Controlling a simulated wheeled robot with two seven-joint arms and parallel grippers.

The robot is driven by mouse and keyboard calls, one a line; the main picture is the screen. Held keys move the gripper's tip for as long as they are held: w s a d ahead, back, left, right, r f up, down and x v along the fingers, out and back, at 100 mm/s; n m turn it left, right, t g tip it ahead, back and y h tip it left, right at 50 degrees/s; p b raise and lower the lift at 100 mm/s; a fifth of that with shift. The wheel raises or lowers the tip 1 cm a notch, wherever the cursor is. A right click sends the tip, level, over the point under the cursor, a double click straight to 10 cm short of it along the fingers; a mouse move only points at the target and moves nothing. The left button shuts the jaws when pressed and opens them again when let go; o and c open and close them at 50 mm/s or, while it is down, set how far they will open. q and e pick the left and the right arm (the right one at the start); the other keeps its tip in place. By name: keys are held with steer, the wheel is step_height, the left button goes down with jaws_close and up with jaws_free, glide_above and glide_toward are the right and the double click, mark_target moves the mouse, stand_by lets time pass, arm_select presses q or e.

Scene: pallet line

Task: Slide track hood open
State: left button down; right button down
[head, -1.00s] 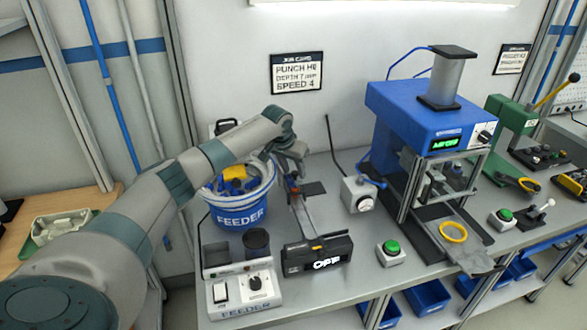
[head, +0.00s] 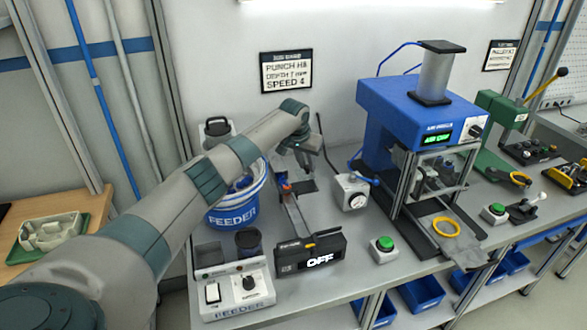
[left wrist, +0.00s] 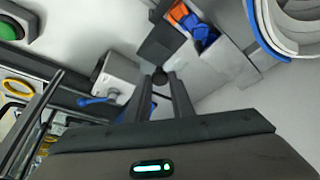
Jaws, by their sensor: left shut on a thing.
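The feeder track (head: 296,218) runs from the blue feeder bowl towards the box marked OFF. A dark plate (head: 308,186), which looks like the track hood, lies at its far end; it shows dark beside the orange and blue parts in the left wrist view (left wrist: 156,44). My left gripper (head: 303,168) points down at this end of the track. In the left wrist view its two fingers (left wrist: 162,88) are close together around a small dark knob (left wrist: 158,75), apparently the hood's. The exact grip is partly hidden. My right gripper is not in view.
The blue feeder bowl (head: 234,212) stands left of the track, partly behind my left arm. The box marked OFF (head: 312,254) stands at the front. A dial box (head: 350,192) is close on the right, then the blue press (head: 405,112). A green button (head: 383,247) sits in front.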

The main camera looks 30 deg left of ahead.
arm_select(q)
steer(key=shift+w+d, duration=0.3)
steer(key=shift+w, duration=0.05)
steer(key=shift+r, duration=0.15)
steer(key=c, duration=1.5)
jaws_free()
steer(key=shift+c, duration=0.2)
steer(key=shift+w+d, duration=0.1)
steer(key=shift+w, duration=0.05)
